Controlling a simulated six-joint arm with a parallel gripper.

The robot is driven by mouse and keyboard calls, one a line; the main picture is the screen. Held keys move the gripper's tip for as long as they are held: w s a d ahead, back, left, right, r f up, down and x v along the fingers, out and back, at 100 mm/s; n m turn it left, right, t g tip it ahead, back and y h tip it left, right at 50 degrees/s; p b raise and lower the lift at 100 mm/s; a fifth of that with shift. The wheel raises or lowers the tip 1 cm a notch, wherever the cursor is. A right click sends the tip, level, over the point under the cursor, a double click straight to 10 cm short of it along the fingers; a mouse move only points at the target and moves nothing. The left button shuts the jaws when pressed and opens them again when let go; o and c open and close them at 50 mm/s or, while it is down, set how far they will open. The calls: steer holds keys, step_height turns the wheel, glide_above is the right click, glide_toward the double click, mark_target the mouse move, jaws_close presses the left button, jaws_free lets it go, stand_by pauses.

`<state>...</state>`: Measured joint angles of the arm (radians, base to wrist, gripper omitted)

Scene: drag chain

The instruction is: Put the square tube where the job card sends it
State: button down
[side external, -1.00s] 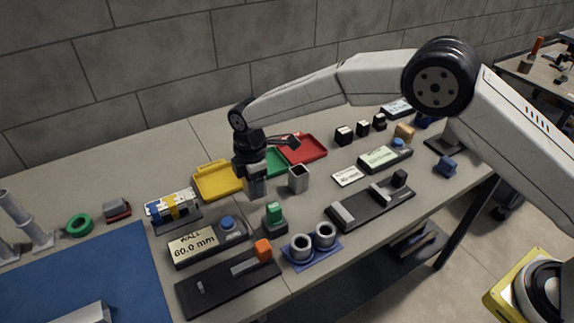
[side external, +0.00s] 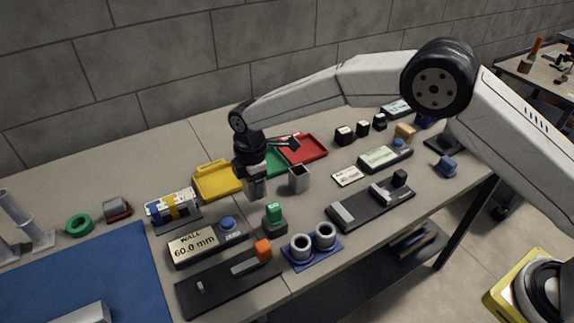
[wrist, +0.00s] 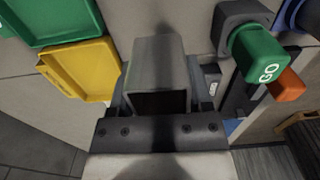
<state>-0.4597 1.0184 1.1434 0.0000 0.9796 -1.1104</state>
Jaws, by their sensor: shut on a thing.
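My gripper (side external: 257,192) is shut on a grey square tube (wrist: 157,62), held upright between the jaws. In the wrist view its dark open end faces the camera. In the side view the held tube is hard to separate from my fingers. The gripper hangs just right of the yellow tray (side external: 217,180). Behind it are a green tray (side external: 275,163) and a red tray (side external: 303,149). A small white card (side external: 347,176) lies to the right; its print is too small to read surely. A display (side external: 193,246) reads "WALL 60.0 mm".
A grey open-topped square piece (side external: 299,179) stands close right of my gripper. A green GO button (side external: 274,214) stands in front. Near it are a dark slide fixture (side external: 228,286) with an orange block and two grey rings (side external: 312,241) on a blue base.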

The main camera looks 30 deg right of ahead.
mark_target(256, 205)
steer(key=shift+f, duration=2.2)
stand_by(2.0)
jaws_free()
step_height(256, 205, up, 8)
stand_by(0.7)
steer(key=shift+f, duration=0.1)
steer(key=shift+d, duration=0.1)
